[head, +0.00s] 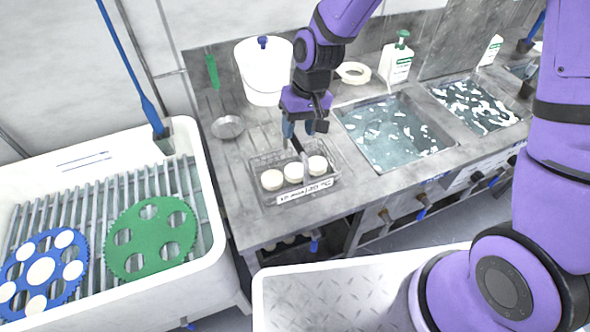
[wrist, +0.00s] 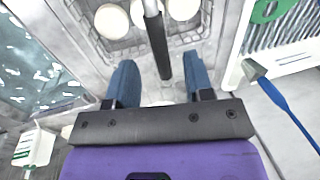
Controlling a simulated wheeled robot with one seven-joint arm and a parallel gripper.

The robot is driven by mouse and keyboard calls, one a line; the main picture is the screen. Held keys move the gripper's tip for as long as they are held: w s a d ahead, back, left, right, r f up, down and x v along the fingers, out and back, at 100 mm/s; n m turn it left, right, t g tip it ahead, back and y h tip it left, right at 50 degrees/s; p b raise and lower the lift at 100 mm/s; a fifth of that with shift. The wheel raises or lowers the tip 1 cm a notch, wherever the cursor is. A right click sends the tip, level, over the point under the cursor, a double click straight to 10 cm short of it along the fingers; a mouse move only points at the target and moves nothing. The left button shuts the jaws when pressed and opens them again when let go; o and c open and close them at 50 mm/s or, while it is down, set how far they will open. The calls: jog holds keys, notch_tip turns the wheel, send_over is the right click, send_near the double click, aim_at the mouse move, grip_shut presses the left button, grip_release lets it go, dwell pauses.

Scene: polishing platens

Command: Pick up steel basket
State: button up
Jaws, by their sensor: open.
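The steel basket (head: 262,163) is a wire basket on the steel counter, holding three white discs and bearing a white label (head: 305,191) on its front. Its upright handle with a dark grip (head: 298,147) rises at the middle. My gripper (head: 305,130) is above the basket, its blue fingers apart near the handle's grip. In the wrist view my gripper (wrist: 162,85) is open, with the dark grip (wrist: 157,45) between its two blue fingers. The basket's wire floor (wrist: 128,42) and discs show beyond.
A water-filled sink (head: 395,130) lies right of the basket, with a second sink (head: 475,105) beyond. A white bucket (head: 263,75) and small metal dish (head: 227,127) stand behind. A white tub (head: 205,215) with blue and green discs is at left.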

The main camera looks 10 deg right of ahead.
aim_at(297, 140)
jog(key=shift+s+a+f, duration=0.15)
jog(key=shift+a+f, duration=0.05)
jog(key=shift+f, duration=0.95)
jog(key=shift+s+a+f, duration=0.1)
jog(key=shift+a+f, duration=0.1)
jog(key=shift+f, duration=0.9)
grip_shut()
